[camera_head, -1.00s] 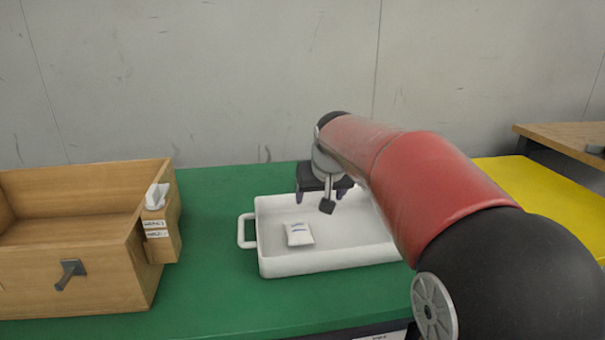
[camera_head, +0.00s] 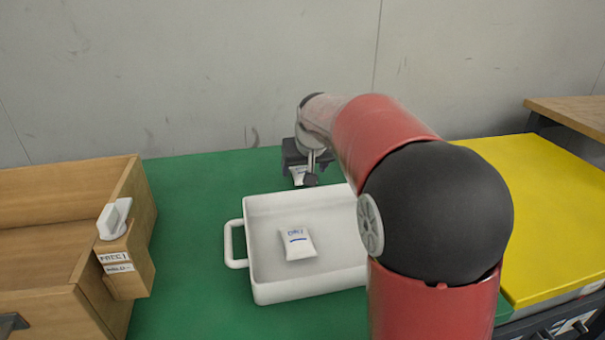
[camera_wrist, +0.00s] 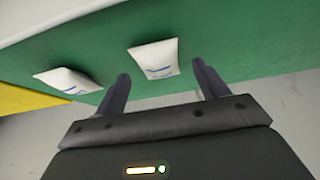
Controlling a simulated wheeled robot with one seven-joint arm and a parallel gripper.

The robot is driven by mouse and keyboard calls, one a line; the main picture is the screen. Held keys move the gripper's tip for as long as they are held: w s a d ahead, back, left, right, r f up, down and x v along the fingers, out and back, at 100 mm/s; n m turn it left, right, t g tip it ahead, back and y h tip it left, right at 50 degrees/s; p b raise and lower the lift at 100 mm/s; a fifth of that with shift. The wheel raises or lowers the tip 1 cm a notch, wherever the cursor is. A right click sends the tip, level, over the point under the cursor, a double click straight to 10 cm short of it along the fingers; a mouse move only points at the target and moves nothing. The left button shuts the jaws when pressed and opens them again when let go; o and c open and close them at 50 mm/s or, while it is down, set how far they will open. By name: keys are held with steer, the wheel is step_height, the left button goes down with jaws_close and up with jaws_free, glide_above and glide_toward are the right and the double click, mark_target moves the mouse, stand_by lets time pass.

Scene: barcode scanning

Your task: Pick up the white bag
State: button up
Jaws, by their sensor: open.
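In the wrist view, a white bag (camera_wrist: 155,60) with blue marks lies on the green table, in line with the gap between my fingers. A second white bag (camera_wrist: 67,80) lies to its left, near the yellow surface. In the head view, a white bag (camera_head: 297,243) with blue print lies in the white tray (camera_head: 262,287). Another white bag (camera_head: 298,176) shows partly beneath my gripper (camera_head: 303,172), beyond the tray's far edge. My gripper is open and empty, its two fingers apart in the wrist view (camera_wrist: 160,70). Contact with the bag cannot be told.
A wooden box (camera_head: 137,203) with a white scanner-like device (camera_head: 114,218) on its side stands at left. The yellow surface (camera_head: 545,215) lies at right, with a wooden table (camera_head: 570,108) behind. A grey wall (camera_head: 200,70) bounds the back. Green table (camera_head: 185,230) between box and tray is clear.

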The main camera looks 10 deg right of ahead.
steer(key=shift+x, duration=1.2)
steer(key=c, duration=1.1)
steer(key=shift+r, duration=0.15)
step_height(320, 180, up, 20)
steer(key=shift+d+f+p, duration=0.1)
steer(key=shift+d+p, duration=0.05)
steer(key=shift+p, duration=0.35)
